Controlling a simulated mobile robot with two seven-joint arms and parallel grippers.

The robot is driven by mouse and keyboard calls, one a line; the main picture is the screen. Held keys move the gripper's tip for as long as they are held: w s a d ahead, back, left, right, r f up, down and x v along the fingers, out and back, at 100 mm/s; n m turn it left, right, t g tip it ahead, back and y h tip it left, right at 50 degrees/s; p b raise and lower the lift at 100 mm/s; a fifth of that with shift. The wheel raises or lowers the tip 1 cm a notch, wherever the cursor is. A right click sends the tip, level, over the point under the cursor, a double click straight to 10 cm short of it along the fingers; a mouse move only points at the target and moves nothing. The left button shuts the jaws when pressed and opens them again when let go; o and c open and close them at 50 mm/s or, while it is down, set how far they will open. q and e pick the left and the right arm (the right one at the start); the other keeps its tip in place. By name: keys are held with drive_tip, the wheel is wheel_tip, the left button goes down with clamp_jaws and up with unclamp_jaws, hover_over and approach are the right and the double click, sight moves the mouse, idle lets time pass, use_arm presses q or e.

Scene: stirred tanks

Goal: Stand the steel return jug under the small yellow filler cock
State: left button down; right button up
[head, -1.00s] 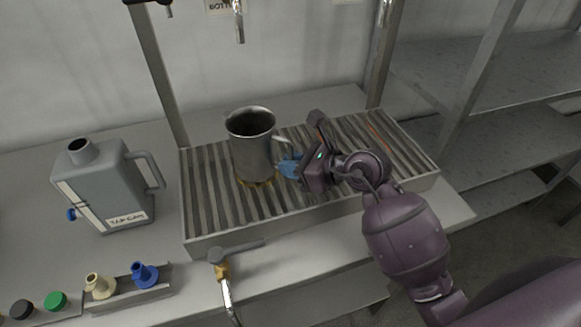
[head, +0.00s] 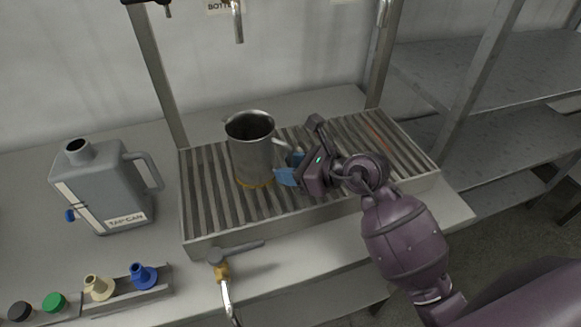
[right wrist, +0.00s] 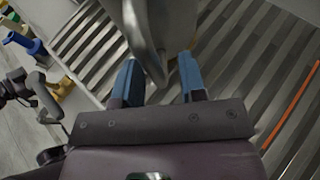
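The steel return jug (head: 251,150) stands upright on the slatted drip tray, over a yellow mark. Its handle points toward my right gripper (head: 288,168). In the right wrist view the gripper's blue fingers (right wrist: 160,80) are apart, with the jug handle (right wrist: 146,45) between them. A clear gap shows on at least one side of the handle. I cannot pick out a small yellow filler cock for certain. A steel spout (head: 238,24) hangs above and behind the jug, its upper part cut off. My left gripper is not in view.
The slatted tray (head: 215,240) has free room right of my gripper. A grey can (head: 110,190) labelled TAP CAN stands left. A brass cock with a grey lever (head: 221,270) sits at the tray's front. Coloured caps and nozzles line the front left. Steel posts rise behind.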

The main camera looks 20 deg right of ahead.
drive_tip(key=v, duration=1.2)
drive_tip(key=shift+a+r, duration=0.1)
drive_tip(key=shift+r, duration=0.1)
